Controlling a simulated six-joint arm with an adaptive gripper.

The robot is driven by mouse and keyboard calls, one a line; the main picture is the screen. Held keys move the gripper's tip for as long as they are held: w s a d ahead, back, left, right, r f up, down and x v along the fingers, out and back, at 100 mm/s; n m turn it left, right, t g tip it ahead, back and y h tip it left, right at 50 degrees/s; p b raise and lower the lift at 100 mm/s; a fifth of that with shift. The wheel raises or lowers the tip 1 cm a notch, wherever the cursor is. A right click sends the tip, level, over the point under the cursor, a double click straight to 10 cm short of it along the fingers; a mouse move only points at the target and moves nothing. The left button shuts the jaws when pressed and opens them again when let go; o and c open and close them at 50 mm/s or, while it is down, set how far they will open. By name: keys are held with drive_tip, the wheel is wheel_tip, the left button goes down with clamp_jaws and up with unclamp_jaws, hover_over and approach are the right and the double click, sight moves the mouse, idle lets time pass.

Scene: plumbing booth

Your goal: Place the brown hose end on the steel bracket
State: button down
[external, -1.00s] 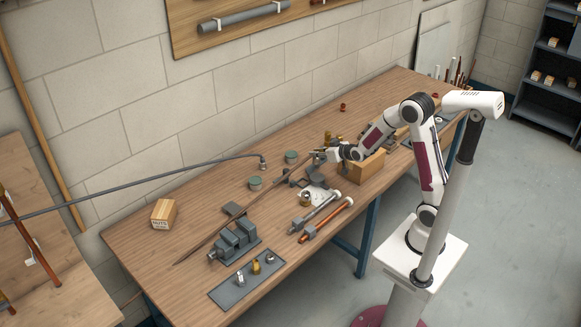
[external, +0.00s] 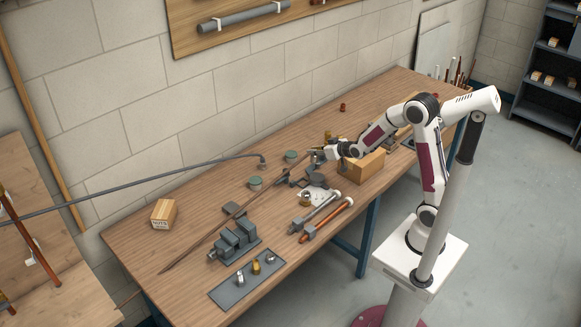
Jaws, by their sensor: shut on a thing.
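The brown hose (external: 207,238) is a long thin dark-brown line. It runs from the front left of the workbench, past the back of a grey vise, up to my gripper (external: 317,154). My gripper is shut on the hose near its far right end, above the back middle of the bench. The fingers and the gripped end are small and partly hidden. A grey metal piece (external: 315,173), perhaps the steel bracket, stands just below and in front of my gripper. I cannot tell whether the hose touches it.
The grey vise (external: 236,241) and a dark tray of fittings (external: 246,279) are at the front left of the workbench (external: 140,240). Two pipe tools (external: 325,220) lie along the front edge. A cardboard box (external: 362,163) is beside my wrist. Green tins (external: 255,182) stand behind the hose.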

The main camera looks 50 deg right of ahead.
drive_tip(key=w+a+n+y, duration=0.2)
drive_tip(key=w+a, duration=0.1)
drive_tip(key=a, duration=1)
drive_tip(key=w+a+n+g+y, duration=0.1)
drive_tip(key=w+a, duration=0.3)
drive_tip(key=a, duration=0.9)
drive_tip(key=w+a+n+y, duration=0.3)
drive_tip(key=a, duration=1)
drive_tip(key=shift+w+a+r+g, duration=0.15)
drive_tip(key=shift+w+r+g, duration=0.15)
drive_tip(key=shift+w+r, duration=0.05)
drive_tip(key=shift+f, duration=0.15)
drive_tip(key=shift+y, duration=0.3)
drive_tip(key=shift+f, duration=3)
